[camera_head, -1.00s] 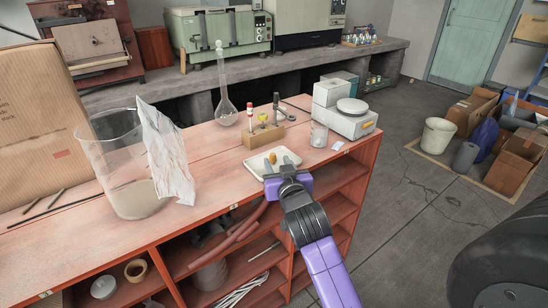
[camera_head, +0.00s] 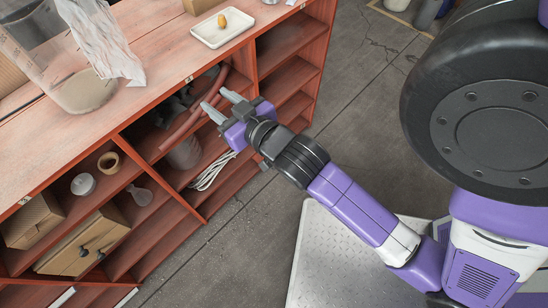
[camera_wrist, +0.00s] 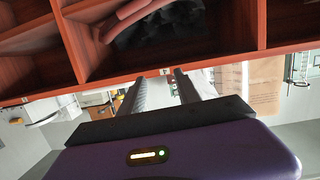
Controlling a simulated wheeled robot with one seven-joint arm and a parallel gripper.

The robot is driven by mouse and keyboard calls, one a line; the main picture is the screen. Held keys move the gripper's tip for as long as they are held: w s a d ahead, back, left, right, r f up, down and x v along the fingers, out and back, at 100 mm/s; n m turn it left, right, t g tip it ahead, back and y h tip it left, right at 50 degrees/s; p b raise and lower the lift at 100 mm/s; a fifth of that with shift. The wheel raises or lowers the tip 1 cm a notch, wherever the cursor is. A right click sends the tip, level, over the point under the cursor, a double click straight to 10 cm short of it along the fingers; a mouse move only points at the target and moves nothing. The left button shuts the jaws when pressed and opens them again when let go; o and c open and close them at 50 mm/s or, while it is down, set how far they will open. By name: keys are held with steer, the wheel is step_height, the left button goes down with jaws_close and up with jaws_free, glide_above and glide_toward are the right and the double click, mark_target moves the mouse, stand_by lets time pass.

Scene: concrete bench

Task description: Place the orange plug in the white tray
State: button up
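The orange plug (camera_head: 222,20) rests in the small white tray (camera_head: 217,37) on the reddish bench top, near its front edge. My gripper (camera_head: 219,103) is apart from both, in front of the bench's shelves and nearer to me than the tray. Its two fingers are spread with nothing between them. In the wrist view the gripper (camera_wrist: 160,77) also shows its fingers apart and empty. The plug and the tray cannot be made out in that view.
The shelf unit (camera_head: 190,81) under the bench top holds red tubing, a tape roll (camera_head: 108,162), white cable (camera_head: 212,170) and boxes. A large clear beaker (camera_head: 85,90) with crumpled clear sheeting stands at the left. The floor to the right of the bench is open.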

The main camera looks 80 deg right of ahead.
steer(key=s+a+f+n+t+y, duration=0.1)
steer(key=s+a+n+y, duration=0.5)
steer(key=s+a, duration=1)
steer(key=a+y, duration=0.2)
steer(key=shift+s+a+t+y, duration=0.15)
steer(key=shift+a+t+y, duration=0.2)
steer(key=shift+t+y, duration=0.05)
steer(key=shift+r, duration=0.1)
